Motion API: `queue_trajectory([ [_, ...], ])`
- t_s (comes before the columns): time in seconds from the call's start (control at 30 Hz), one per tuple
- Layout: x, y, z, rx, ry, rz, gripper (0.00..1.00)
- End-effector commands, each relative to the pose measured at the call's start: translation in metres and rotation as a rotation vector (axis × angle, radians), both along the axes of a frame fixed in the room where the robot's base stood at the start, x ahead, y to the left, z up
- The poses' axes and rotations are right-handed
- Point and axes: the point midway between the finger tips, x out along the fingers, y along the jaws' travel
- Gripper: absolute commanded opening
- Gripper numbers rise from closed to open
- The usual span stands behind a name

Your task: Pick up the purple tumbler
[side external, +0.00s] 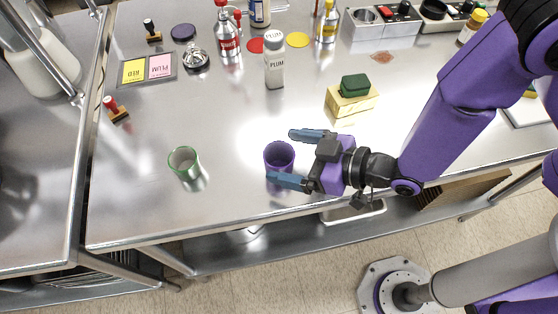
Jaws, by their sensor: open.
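The purple tumbler (279,153) stands upright on the steel counter near its front edge, with its open mouth up. My gripper (289,158) comes in from the right with its two blue fingers open. One finger shows beyond the tumbler's upper right and the other passes in front of its lower part, hiding its base. The tumbler appears between or just beside the fingertips. I cannot tell whether a finger touches it.
A yellow block with a green piece (353,92) lies behind my gripper. The counter's middle left is clear.

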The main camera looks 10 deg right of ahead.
Motion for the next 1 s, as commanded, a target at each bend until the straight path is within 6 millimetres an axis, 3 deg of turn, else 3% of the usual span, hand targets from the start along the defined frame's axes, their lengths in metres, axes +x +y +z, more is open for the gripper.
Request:
queue_trajectory([
  [0.3, 0.021, 0.031, -0.012, 0.001, -0.001, -0.001, 0.91],
  [0.67, 0.024, 0.036, -0.015, 0.0, 0.0, 0.001, 0.91],
  [0.83, 0.024, 0.036, -0.015, 0.0, 0.0, 0.0, 0.39],
  [0.87, 0.024, 0.036, -0.015, 0.0, 0.0, 0.0, 0.35],
  [1.0, 0.024, 0.036, -0.015, 0.001, -0.001, 0.0, 0.34],
])
